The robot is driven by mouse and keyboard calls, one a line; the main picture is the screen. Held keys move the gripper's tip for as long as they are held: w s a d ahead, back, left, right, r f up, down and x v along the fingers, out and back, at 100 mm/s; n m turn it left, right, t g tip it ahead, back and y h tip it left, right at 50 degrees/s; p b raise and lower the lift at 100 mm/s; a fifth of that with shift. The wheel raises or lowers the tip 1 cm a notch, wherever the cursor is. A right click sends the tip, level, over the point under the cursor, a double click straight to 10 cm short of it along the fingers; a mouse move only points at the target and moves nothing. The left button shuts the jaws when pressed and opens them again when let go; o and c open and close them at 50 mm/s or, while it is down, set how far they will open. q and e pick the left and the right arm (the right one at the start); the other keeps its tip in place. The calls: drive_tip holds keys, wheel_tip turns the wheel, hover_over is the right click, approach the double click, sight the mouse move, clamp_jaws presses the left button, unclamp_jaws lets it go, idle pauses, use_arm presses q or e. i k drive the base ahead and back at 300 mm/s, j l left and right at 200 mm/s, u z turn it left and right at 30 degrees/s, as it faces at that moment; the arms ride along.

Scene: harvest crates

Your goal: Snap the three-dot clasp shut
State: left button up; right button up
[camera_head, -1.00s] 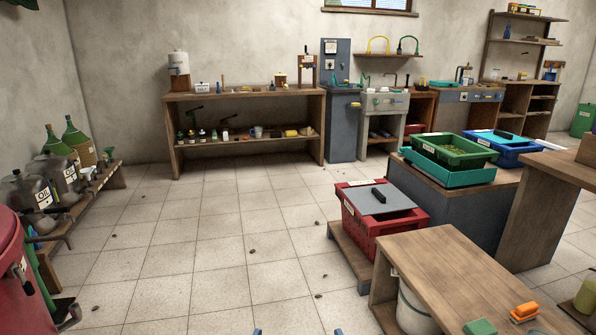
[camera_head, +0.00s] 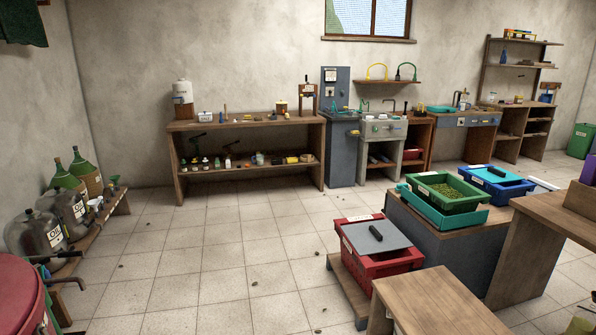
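I cannot make out a three-dot clasp; any dots are too small to tell at this distance. A green crate (camera_head: 449,204) with green contents sits in a teal tray (camera_head: 440,219) on a grey cabinet. A blue crate (camera_head: 511,190) with a black-handled lid stands behind it. Neither of my grippers is in view.
A wooden bench (camera_head: 430,303) stands at the front right. A long shelf table (camera_head: 247,123) lines the back wall, with a sink (camera_head: 383,129) beside it. Oil jugs (camera_head: 72,214) and a red drum (camera_head: 20,295) are at the left. The middle floor (camera_head: 215,258) is mostly clear.

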sight(47, 260)
drive_tip(key=u, duration=1.1)
